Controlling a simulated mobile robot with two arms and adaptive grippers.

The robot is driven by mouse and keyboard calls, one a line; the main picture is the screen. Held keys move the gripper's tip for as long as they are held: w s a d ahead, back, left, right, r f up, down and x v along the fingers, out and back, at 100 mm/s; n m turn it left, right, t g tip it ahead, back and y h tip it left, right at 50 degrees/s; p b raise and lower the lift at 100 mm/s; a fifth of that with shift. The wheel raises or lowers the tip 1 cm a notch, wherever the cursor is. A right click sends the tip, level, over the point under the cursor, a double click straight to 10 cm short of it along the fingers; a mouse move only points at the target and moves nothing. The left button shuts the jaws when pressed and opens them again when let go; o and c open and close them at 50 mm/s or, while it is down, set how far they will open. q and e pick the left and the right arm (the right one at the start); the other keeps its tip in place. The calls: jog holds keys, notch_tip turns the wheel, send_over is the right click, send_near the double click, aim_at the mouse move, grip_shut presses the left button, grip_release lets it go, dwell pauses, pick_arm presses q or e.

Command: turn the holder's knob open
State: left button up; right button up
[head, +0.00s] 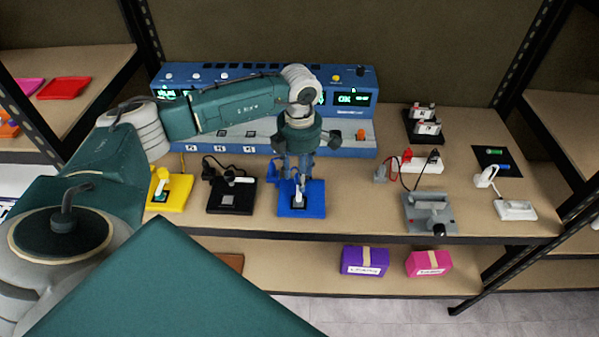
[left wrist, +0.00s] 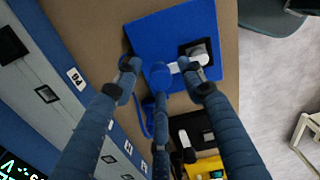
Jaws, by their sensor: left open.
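A blue square holder (head: 316,207) lies near the front of the bench, with a dark square and a white upright piece (head: 299,196) on it. Contact with the white piece cannot be told. A grey device (head: 429,206) with a dark knob (head: 438,230) stands further right. My right gripper is out of view.
A black holder (head: 222,204) and a yellow holder (head: 181,192) lie left of the blue one. The blue machine (head: 345,78) with displays stands behind. A white power strip (head: 425,166) and white device (head: 515,210) are at right. Bench space between blue and grey is clear.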

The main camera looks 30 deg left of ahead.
pick_arm(q)
jog(key=shift+c, duration=1.2)
grip_shut()
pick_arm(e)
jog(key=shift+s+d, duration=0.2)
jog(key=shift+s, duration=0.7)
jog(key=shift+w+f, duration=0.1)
